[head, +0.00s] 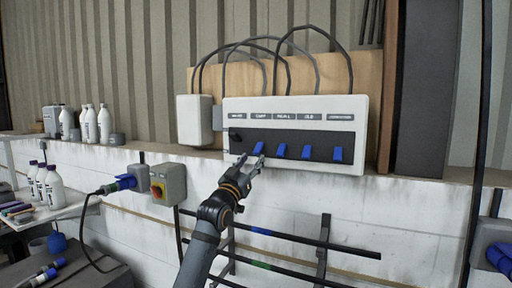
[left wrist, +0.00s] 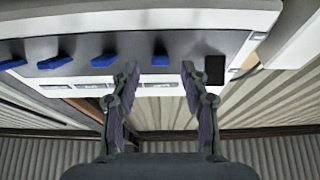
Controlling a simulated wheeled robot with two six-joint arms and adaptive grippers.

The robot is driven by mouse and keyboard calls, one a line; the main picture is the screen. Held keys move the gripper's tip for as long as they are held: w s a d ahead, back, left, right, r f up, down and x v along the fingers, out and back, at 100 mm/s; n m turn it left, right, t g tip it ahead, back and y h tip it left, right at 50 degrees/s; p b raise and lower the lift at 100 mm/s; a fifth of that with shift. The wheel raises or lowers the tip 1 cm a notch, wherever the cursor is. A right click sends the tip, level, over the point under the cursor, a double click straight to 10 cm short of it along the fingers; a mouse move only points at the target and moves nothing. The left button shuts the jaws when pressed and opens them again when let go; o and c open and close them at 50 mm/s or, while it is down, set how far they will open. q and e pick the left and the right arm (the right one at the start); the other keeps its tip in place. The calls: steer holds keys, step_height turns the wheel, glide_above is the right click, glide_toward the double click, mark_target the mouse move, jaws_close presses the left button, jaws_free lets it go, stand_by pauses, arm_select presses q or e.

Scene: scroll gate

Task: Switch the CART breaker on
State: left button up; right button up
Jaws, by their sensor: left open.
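The white breaker panel (head: 290,104) is fixed to the wall on a wooden board, with a row of labels over a dark strip. The second label from the left seems to read CART, though the print is small. Below it is the leftmost blue lever (head: 258,148), tilted like the other blue levers. My left gripper (head: 249,162) is open just below and in front of this lever. In the left wrist view, which is upside down, the lever (left wrist: 160,58) lies between and beyond the open fingertips (left wrist: 160,74). Contact cannot be told. My right gripper is out of view.
A black switch (left wrist: 214,69) lies just beside one fingertip. Other blue levers (head: 281,151) stand to the right. A grey box with a red and yellow knob (head: 158,189) is at lower left. White bottles (head: 104,122) stand on the ledge. Dark rails (head: 300,242) run below.

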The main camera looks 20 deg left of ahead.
mark_target(256, 154)
arm_select(q)
steer(key=p+x, duration=0.1)
steer(key=x, duration=0.3)
steer(key=shift+r+p, duration=0.1)
steer(key=shift+p, duration=0.25)
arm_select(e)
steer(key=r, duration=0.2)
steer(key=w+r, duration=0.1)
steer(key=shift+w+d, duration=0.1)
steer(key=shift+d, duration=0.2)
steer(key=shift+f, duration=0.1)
arm_select(q)
steer(key=c, duration=0.7)
jaws_close()
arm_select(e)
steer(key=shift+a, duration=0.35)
